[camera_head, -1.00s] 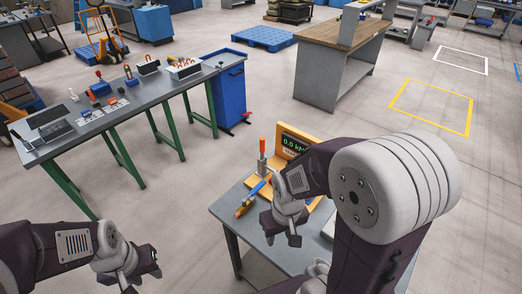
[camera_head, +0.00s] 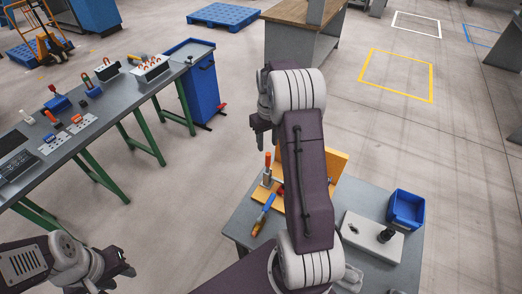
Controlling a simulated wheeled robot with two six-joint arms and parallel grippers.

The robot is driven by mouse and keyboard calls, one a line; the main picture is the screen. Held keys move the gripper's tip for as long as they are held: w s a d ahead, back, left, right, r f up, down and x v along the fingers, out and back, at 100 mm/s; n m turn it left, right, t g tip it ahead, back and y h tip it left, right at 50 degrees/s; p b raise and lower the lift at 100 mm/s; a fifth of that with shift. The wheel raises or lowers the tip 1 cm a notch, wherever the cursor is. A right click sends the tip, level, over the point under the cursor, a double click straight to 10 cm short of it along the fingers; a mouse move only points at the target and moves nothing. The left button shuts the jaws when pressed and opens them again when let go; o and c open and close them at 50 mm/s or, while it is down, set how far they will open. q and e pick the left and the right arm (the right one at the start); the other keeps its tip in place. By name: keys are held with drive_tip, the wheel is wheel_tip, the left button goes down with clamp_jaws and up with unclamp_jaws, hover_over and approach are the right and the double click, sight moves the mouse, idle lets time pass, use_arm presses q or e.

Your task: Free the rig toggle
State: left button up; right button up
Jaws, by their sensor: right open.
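The rig is an orange board (camera_head: 338,162) on the small grey table, mostly hidden behind my right arm; its display face does not show.
The small table (camera_head: 375,200) also holds a blue bin (camera_head: 406,208) and a light grey box with a black knob (camera_head: 372,237). A long bench (camera_head: 110,115) with several tools stands left, a blue cabinet (camera_head: 200,85) beyond it. Floor between them is clear.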

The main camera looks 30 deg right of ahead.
sight(268, 158)
drive_tip(key=shift+s+d+r, duration=0.15)
drive_tip(key=shift+s+d, duration=0.05)
drive_tip(key=shift+s, duration=0.55)
drive_tip(key=f, duration=0.2)
drive_tip(key=f+p, duration=0.1)
drive_tip(key=f, duration=0.2)
drive_tip(key=w+f+p, duration=0.1)
drive_tip(key=f, duration=0.2)
drive_tip(key=shift+w+a+f, duration=0.1)
drive_tip(key=shift+a, duration=0.1)
drive_tip(key=shift+s+d+f, duration=0.1)
drive_tip(key=shift+s+f, duration=0.15)
drive_tip(key=shift+f, duration=0.15)
use_arm(q)
drive_tip(key=r, duration=0.2)
drive_tip(key=shift+s+r, duration=0.35)
use_arm(e)
drive_tip(key=shift+w, duration=0.15)
drive_tip(key=c, duration=0.4)
use_arm(q)
drive_tip(key=shift+w, duration=0.1)
use_arm(e)
clamp_jaws()
